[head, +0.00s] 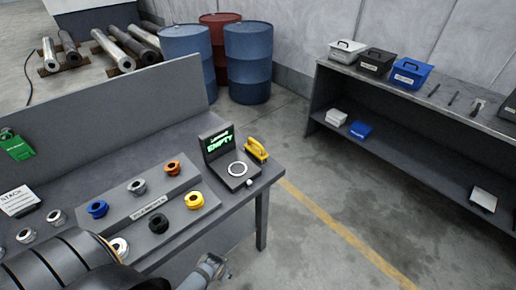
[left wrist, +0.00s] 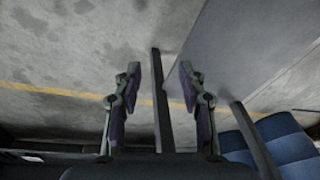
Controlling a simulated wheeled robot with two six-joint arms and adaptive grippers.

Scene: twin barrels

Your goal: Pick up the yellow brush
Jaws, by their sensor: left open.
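The yellow brush (head: 256,150) stands at the right end of the grey workbench (head: 232,205), just behind and right of the small scale with the green "EMPTY" display (head: 219,143). My left gripper (left wrist: 158,78) is open in the left wrist view, its two dark fingers apart with nothing held between them. In the head view, a grey end part of my arm (head: 212,268) shows at the bottom edge, low and in front of the bench, well apart from the brush; its fingers are not clear there. The brush cannot be made out in the left wrist view. My right gripper is not in view.
A grey tray (head: 160,212) holds several coloured ring parts left of the scale. A shelf (head: 335,90) with lidded boxes stands at the right. Blue barrels (head: 248,65) and a red one (head: 222,22) stand behind. The floor right of the bench is clear.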

